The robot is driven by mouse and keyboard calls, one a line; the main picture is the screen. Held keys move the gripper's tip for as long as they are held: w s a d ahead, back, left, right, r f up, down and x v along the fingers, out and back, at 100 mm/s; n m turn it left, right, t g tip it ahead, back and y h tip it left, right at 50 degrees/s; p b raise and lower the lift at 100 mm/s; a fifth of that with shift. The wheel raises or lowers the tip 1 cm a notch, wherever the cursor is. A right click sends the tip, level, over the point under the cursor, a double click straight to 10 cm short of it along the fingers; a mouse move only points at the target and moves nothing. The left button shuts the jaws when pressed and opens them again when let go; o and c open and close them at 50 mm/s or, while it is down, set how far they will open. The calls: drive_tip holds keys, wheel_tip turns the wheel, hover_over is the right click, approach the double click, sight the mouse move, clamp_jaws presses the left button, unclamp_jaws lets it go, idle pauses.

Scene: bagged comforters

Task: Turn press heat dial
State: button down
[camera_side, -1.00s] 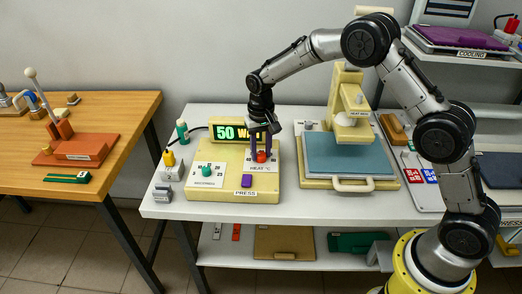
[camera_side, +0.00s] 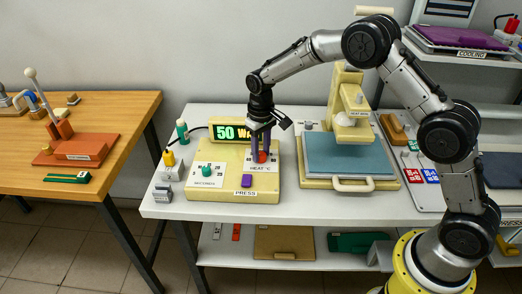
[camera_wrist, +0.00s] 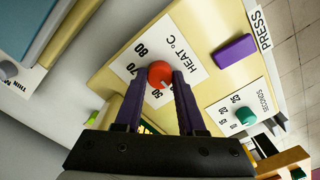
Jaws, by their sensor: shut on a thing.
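The red heat dial (camera_wrist: 160,74) sits on a white "HEAT °C" plate on the cream press control box (camera_side: 207,200). In the side view the dial (camera_side: 261,157) shows low between the fingers. My gripper (camera_wrist: 155,80) has purple fingers, one on each side of the dial, shut on it. My gripper (camera_side: 261,158) points straight down in the side view. The display (camera_side: 230,132) above the box reads 50 and part of a word that my fingers hide. Part of the number scale around the dial is hidden by the fingers in the wrist view.
A green seconds dial (camera_side: 207,169) and a purple button (camera_side: 246,182) share the box. The heat press (camera_side: 348,155) with its blue plate stands to the right. The table front is clear.

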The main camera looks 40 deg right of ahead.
sight(261, 154)
drive_tip(key=shift+r, duration=0.1)
drive_tip(key=c, duration=0.5)
unclamp_jaws()
wheel_tip(261, 154, up, 14)
idle(0.3)
